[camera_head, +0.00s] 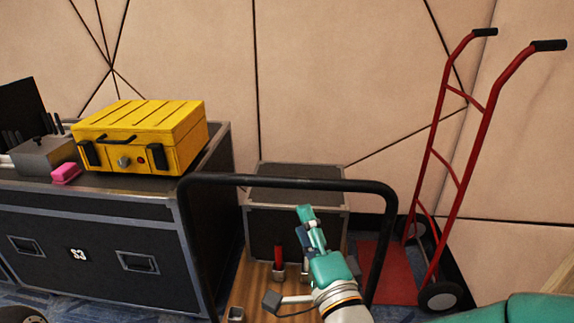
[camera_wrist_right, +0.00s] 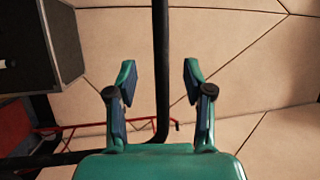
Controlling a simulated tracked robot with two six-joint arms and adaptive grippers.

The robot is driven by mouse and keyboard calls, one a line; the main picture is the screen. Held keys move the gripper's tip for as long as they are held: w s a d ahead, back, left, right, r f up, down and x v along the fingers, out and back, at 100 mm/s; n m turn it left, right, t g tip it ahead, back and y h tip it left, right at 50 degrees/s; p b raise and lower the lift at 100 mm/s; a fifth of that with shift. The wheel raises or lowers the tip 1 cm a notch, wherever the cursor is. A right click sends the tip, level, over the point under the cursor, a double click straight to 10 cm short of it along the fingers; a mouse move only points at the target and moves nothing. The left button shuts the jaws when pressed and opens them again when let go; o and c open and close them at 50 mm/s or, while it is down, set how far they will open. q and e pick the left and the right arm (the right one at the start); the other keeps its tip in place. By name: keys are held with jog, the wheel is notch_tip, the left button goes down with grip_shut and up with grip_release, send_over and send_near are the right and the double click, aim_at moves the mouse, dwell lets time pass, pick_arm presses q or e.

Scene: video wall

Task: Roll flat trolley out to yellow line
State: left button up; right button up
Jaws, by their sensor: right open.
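The flat trolley shows in the head view as a wooden deck (camera_head: 252,291) with a black hoop handle (camera_head: 290,182) standing upright. A black case (camera_head: 296,190) with metal edges stands at its far end. My right gripper (camera_head: 310,230) is in front of the case, below the top bar in the picture. In the right wrist view my right gripper (camera_wrist_right: 159,82) is open, its two fingers apart. A black bar (camera_wrist_right: 161,40) of the handle runs between the fingers in the picture; I cannot tell its depth. No yellow line shows. My left gripper is out of view.
A black flight case (camera_head: 85,240) marked S3 stands left of the trolley, with a yellow case (camera_head: 140,137) and a pink block (camera_head: 66,173) on top. A red hand truck (camera_head: 478,140) stands at the right by the panelled wall (camera_head: 330,80).

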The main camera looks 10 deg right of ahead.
aim_at(289, 188)
jog(key=x, duration=1.1)
jog(key=shift+w+p, duration=0.35)
grip_shut()
